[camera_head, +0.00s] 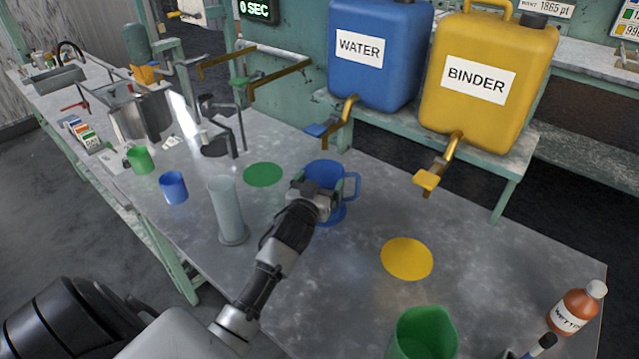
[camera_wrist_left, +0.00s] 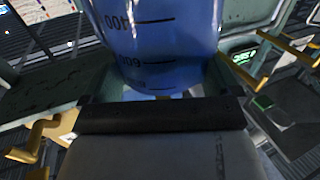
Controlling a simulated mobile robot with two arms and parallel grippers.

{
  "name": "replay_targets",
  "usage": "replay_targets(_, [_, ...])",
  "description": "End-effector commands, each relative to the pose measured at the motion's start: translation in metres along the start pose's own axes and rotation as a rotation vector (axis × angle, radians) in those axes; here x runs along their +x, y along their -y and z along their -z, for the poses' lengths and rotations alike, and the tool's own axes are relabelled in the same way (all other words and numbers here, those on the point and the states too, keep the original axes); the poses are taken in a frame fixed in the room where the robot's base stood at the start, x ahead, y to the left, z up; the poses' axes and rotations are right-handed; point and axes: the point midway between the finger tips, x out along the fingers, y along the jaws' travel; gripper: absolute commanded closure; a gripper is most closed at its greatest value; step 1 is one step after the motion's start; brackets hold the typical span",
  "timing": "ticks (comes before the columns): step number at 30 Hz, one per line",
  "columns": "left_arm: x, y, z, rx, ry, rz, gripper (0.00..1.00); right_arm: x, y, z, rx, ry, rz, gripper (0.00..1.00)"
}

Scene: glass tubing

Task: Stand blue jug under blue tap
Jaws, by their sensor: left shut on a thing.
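The blue jug (camera_head: 325,170) with its handle on the right stands out over the middle of the bench. My left gripper (camera_head: 322,196) is shut on its near side. In the left wrist view the jug (camera_wrist_left: 160,40) fills the top middle, with printed measuring marks, between the fingers (camera_wrist_left: 160,95). The blue tap (camera_head: 318,130), with a brass spout, hangs from the blue WATER tank (camera_head: 375,60) just behind and above the jug. Blue shows below my gripper; I cannot tell whether it is the jug's base or a disc on the bench. My right gripper is out of view.
A yellow BINDER tank (camera_head: 485,110) with a yellow tap (camera_head: 428,180) stands right. The bench has a green disc (camera_head: 263,174) and a yellow disc (camera_head: 407,258). A clear cylinder (camera_head: 226,210) stands left; a green jug (camera_head: 424,335) and brown bottle (camera_head: 577,308) stand near the front.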

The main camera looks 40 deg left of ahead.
Motion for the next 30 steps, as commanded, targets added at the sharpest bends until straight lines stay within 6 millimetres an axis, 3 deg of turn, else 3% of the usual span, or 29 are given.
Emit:
replay_targets(10, [0.0,0.0,-0.003,-0.001,-0.003,0.0,0.48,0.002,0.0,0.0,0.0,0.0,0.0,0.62])
replay_targets(11, [0.0,0.0,-0.004,-0.001,-0.002,0.0,0.07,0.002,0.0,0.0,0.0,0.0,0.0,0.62])
replay_targets(12, [0.0,0.0,-0.003,0.0,-0.002,0.0,0.01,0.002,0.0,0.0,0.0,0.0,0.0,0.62])
replay_targets(21, [-0.001,0.0,0.002,0.0,-0.002,-0.001,0.0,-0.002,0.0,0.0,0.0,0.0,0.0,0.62])
replay_targets(26, [-0.023,0.0,-0.002,-0.001,0.0,0.0,0.0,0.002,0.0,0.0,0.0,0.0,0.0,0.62])
replay_targets(30, [-0.054,0.0,-0.003,-0.001,0.0,-0.001,0.0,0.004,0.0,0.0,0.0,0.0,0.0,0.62])
